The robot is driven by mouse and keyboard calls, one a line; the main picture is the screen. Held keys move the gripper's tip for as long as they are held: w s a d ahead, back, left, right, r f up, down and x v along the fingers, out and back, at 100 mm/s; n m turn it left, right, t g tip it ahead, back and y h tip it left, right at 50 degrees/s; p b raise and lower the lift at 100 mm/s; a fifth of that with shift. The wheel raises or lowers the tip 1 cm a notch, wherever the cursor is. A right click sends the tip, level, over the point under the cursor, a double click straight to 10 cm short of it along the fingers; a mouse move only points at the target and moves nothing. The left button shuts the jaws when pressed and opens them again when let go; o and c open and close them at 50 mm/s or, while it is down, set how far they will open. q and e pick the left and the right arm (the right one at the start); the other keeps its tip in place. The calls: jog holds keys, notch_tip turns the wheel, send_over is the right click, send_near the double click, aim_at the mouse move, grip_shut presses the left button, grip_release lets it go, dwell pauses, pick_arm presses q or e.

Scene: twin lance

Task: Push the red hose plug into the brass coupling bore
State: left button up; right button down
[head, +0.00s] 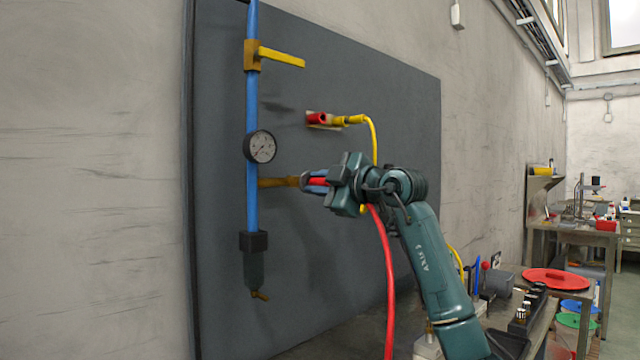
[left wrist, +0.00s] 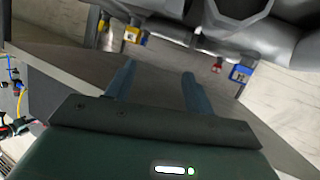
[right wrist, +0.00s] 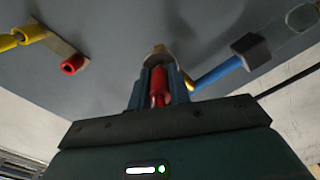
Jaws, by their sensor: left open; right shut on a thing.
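My right gripper (head: 312,182) is shut on the red hose plug (head: 319,182), which lies between its fingers; the red hose (head: 388,270) hangs down behind the gripper. In the right wrist view the red plug (right wrist: 159,88) points at the brass coupling (right wrist: 158,56), just beyond the fingertips. In the head view the brass coupling (head: 280,182) sticks out sideways from the blue pipe, in line with the plug. The fingers hide the plug's tip, so I cannot tell whether it is inside the bore. My left gripper (left wrist: 157,85) is open and empty, away from the board.
The blue pipe (head: 252,100) carries a gauge (head: 261,147) and a yellow-handled valve (head: 280,56) on the grey board (head: 350,80). A red fitting (head: 317,118) with a yellow hose (head: 373,140) sits above my right gripper. A cluttered bench (head: 535,325) stands at right.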

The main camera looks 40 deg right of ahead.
jog(key=shift+w, duration=0.3)
dwell(0.8)
jog(key=shift+r+p, duration=0.1)
jog(key=shift+p, duration=0.25)
dwell(0.5)
jog(key=shift+s, duration=0.2)
jog(key=shift+s+d+b, duration=0.15)
jog(key=shift+s+b, duration=0.95)
jog(key=shift+s, duration=0.7)
jog(key=shift+p, duration=0.35)
dwell(1.2)
jog(key=shift+w+p, duration=1.15)
jog(key=shift+w, duration=0.5)
dwell(0.8)
